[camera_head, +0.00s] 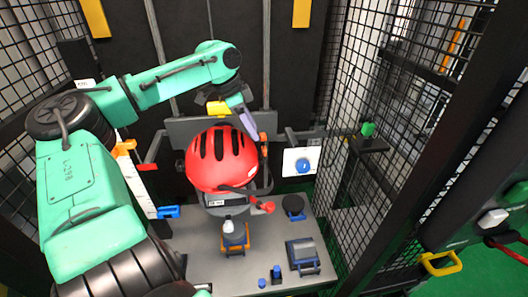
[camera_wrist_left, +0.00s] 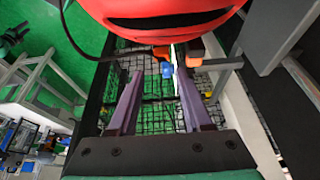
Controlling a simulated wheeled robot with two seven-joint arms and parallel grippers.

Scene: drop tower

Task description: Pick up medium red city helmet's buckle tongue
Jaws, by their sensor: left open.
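The red helmet (camera_head: 222,160) with black vents sits on a headform stand above the grey table. A dark strap runs from its lower front to a small red piece (camera_head: 267,207), which may be the buckle tongue; its shape is too small to tell. My left gripper (camera_head: 248,124) is at the helmet's upper right side, fingers pointing down. In the left wrist view its two purple fingers (camera_wrist_left: 160,82) are apart with nothing held between them. The helmet (camera_wrist_left: 165,18) fills the top there, with a dark strap and a red-orange piece (camera_wrist_left: 160,51) beyond the fingertips. My right gripper is out of view.
The grey table (camera_head: 195,260) carries a grey and orange device (camera_head: 234,236), a black disc (camera_head: 293,206) and a blue-grey box (camera_head: 302,255). A white panel with a blue button (camera_head: 303,166) stands right of the helmet. Mesh walls (camera_head: 400,120) close in the sides.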

